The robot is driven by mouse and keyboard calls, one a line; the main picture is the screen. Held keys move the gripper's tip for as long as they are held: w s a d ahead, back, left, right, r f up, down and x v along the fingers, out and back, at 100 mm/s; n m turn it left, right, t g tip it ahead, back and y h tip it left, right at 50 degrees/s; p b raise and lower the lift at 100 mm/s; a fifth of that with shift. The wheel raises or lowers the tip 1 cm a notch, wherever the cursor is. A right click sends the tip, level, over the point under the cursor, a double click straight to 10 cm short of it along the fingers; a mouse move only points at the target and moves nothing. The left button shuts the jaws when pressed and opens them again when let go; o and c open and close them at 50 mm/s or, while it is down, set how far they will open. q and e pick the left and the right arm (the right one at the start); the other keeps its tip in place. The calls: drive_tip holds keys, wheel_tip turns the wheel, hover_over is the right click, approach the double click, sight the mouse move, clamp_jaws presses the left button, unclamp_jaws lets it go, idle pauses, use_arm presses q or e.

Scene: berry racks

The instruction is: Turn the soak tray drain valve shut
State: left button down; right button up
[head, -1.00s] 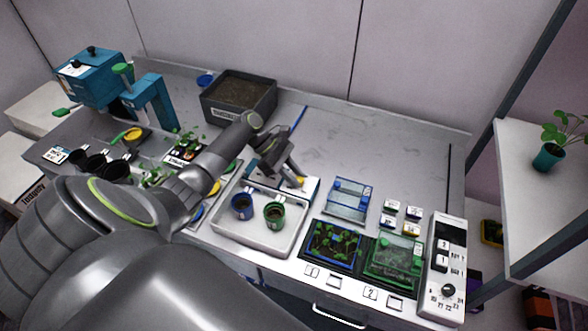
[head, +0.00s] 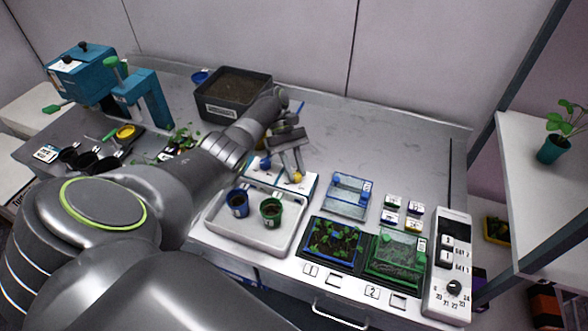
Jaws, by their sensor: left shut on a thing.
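The white soak tray (head: 250,240) stands at the front middle of the bench and holds a blue pot (head: 237,199) and a green pot (head: 270,212). Behind it is a low white panel (head: 311,181) with a small yellow handle (head: 297,177), which looks like the drain valve, and a blue part (head: 265,162). My left gripper (head: 296,173) reaches down from above and is shut on the yellow handle. The fingers partly hide the handle, and its exact angle is hard to tell. My right gripper is not in view.
A dark soil bin (head: 232,107) stands behind my left arm. A clear blue-edged box (head: 347,196) is right of the panel. Seedling trays (head: 333,245) and a control box (head: 451,265) are at the front right. The back right of the bench is clear.

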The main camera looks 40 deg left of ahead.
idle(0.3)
use_arm(q)
drive_tip(key=c, duration=1.3)
unclamp_jaws()
drive_tip(key=shift+o, duration=0.2)
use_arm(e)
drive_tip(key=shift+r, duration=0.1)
